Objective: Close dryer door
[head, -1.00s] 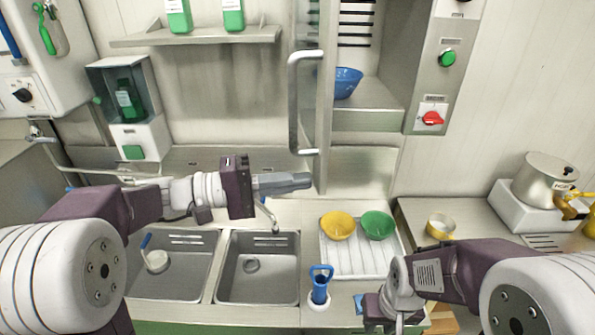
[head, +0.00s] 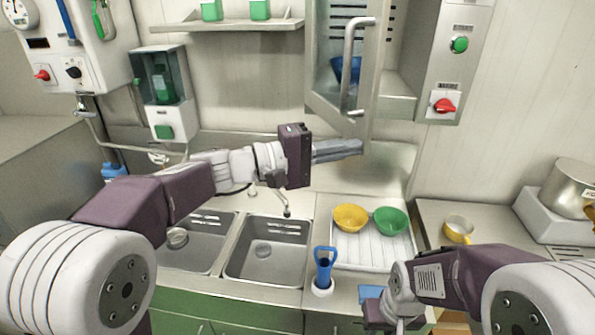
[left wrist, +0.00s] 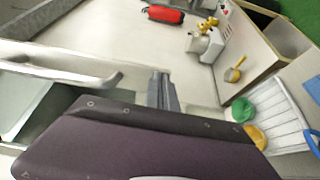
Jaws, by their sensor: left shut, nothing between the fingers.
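The dryer door (head: 322,82) is a metal-framed glass door with a long vertical handle (head: 349,70). It stands partly open, its free edge on the right angled out from the cabinet. A blue bowl (head: 340,68) shows behind its glass. My left gripper (head: 358,147) is shut and empty, with its fingertips at the door's lower free corner; I cannot tell whether they touch it. In the left wrist view the handle (left wrist: 75,77) is left of the shut fingers (left wrist: 163,92). My right gripper (head: 388,312) is low at the front, its fingers not clearly seen.
A control panel with a green button (head: 459,44) and a red knob (head: 443,105) is right of the door. Below are two sinks (head: 268,262) and a white rack (head: 372,250) with yellow (head: 350,217) and green (head: 391,221) bowls. A blue-handled tool (head: 324,268) stands by the rack.

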